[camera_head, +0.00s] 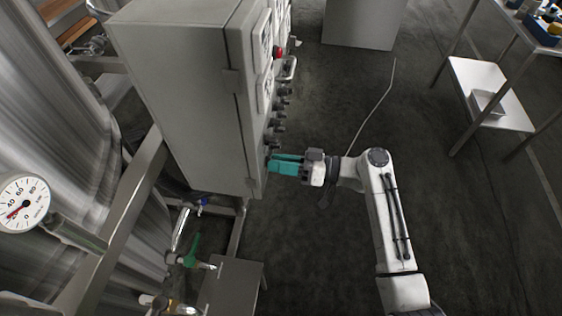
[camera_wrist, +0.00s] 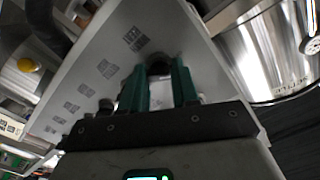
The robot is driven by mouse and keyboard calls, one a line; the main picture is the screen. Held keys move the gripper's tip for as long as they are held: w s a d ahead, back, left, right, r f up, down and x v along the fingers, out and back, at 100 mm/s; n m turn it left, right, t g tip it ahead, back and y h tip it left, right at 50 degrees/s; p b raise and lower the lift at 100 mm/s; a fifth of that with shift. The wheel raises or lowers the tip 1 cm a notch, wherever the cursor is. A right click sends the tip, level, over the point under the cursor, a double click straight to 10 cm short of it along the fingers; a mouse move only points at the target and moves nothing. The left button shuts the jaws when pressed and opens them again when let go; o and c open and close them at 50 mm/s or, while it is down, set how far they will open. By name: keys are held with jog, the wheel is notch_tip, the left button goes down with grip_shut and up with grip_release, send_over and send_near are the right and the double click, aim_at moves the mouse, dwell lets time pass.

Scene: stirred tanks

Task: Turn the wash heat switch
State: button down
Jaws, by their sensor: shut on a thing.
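My gripper (camera_head: 270,164) has teal fingers and reaches the front panel of a grey control cabinet (camera_head: 185,90) near its lower end. In the wrist view, the fingertips (camera_wrist: 159,72) are shut on a dark round switch knob (camera_wrist: 159,63) on the panel. The label (camera_wrist: 136,38) beside this knob is too small to read, so I cannot tell by its text whether it is the wash heat switch. In the head view the gripped knob is mostly hidden by the fingers.
Several other dark knobs (camera_head: 279,115) line the panel, with a red button (camera_head: 278,53) farther up. Steel tanks, a gauge (camera_head: 24,203) and a green-handled valve (camera_head: 191,250) stand at left. A shelf (camera_head: 490,95) stands at upper right. The floor right of the cabinet is mostly clear.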

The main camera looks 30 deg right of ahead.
jog(key=shift+m+p, duration=1.25)
jog(key=shift+m, duration=2.45)
jog(key=c, duration=0.8)
grip_release()
jog(key=shift+c, duration=0.2)
jog(key=shift+d, duration=0.1)
jog(key=b+v, duration=0.2)
jog(key=v, duration=0.8)
jog(key=shift+s+d, duration=0.2)
jog(key=shift+d, duration=0.1)
